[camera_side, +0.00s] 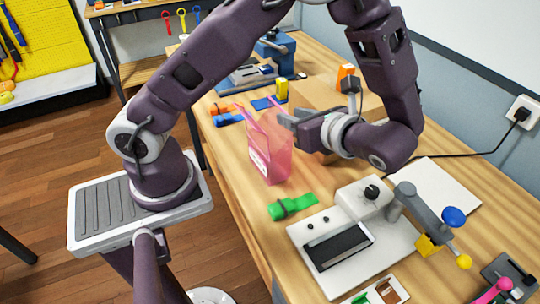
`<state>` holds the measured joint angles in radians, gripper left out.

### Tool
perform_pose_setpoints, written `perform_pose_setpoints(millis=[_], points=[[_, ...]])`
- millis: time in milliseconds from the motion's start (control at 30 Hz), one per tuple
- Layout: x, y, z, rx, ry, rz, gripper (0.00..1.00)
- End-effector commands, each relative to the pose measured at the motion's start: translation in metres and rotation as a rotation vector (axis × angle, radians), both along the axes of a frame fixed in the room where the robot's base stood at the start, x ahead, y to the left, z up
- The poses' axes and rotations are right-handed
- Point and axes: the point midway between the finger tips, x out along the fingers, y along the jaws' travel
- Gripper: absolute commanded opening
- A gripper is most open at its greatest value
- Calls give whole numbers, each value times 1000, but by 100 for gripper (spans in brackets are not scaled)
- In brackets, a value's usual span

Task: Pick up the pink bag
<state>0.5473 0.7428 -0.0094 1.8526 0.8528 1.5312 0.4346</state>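The pink bag (267,155) is translucent, with a pale label on its lower left side and pink straps at the top. It is near the left edge of the wooden table, leaning slightly. I cannot tell whether its base touches the table. My gripper (286,117) is at the bag's upper right, with its fingertips reaching the top edge by the straps. The fingers lie sideways and overlap the bag in this view. I cannot tell whether they are open or closed on a strap.
A green strap (291,206) lies in front of the bag. A white device (345,240) with a grey arm and coloured knobs stands at the front right. A cardboard box (318,92) is behind my gripper. Blue and orange pieces (226,115) lie at the back left.

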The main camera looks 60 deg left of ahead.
Motion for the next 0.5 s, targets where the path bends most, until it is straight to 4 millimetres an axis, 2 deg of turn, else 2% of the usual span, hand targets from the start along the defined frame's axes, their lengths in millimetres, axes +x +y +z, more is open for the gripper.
perform_pose_setpoints(millis=[33, 133, 267, 500], points=[[0, 0, -16, 4, 6, 0, 28], [0, 0, -39, 1, 1, 1, 28], [-1, 8, -50, -1, -1, 3, 28], [-1, 43, -72, -1, 1, 5, 28]])
